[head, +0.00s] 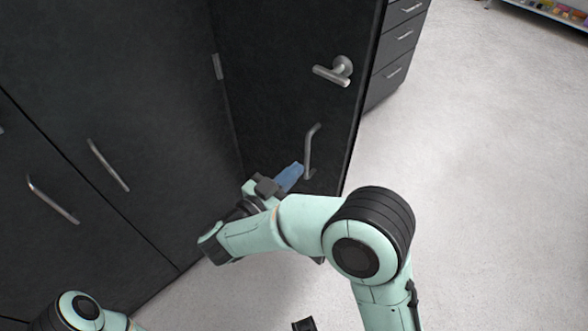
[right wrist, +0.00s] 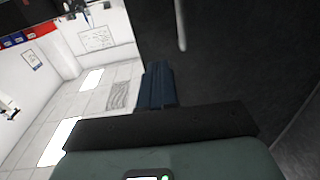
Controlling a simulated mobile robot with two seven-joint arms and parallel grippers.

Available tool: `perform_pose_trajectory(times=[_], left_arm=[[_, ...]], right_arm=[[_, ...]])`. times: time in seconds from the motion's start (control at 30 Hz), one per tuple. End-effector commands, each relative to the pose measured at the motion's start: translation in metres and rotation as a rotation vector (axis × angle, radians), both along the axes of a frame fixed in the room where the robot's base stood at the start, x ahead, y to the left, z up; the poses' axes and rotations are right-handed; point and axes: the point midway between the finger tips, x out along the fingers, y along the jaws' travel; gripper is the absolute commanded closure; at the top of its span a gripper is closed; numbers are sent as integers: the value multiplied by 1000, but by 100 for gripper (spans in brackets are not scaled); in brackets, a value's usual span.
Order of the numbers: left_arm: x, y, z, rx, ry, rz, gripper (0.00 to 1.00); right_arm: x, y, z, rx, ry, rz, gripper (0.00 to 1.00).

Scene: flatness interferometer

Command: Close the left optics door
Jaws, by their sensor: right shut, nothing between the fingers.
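A tall black door (head: 275,75), which I take to be the left optics door, stands open at an angle to the black cabinet front. Its hinge side is at the left in the head view. It carries a grey lever handle (head: 335,71) and, lower down, a curved bar handle (head: 309,150). My right gripper (head: 292,176) is shut and empty, its blue fingers just left of the bar's lower end. I cannot tell whether they touch the door. The right wrist view shows the fingers (right wrist: 157,84) beside the dark door panel (right wrist: 235,65). My left gripper is out of view.
Black cabinet fronts (head: 110,75) with bar handles (head: 108,165) fill the left. A black drawer unit (head: 395,55) stands behind the door's free edge. The grey floor (head: 490,190) at the right is clear.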

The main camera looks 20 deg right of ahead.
Motion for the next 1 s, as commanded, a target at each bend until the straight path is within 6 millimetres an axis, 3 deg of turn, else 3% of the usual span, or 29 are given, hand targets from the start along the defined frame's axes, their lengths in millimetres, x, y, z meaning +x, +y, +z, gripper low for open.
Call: perform_pose_trajectory(times=[0.3, 0.5, 0.7, 1.0], left_arm=[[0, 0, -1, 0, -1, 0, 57], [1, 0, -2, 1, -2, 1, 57], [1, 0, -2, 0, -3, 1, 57], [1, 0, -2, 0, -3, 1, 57]], right_arm=[[33, -62, 0, 0, -1, -2, 100], [48, -89, -1, 0, -1, 0, 100], [54, -101, -1, 0, 0, 1, 100], [55, -102, -1, 0, 0, 2, 100]])
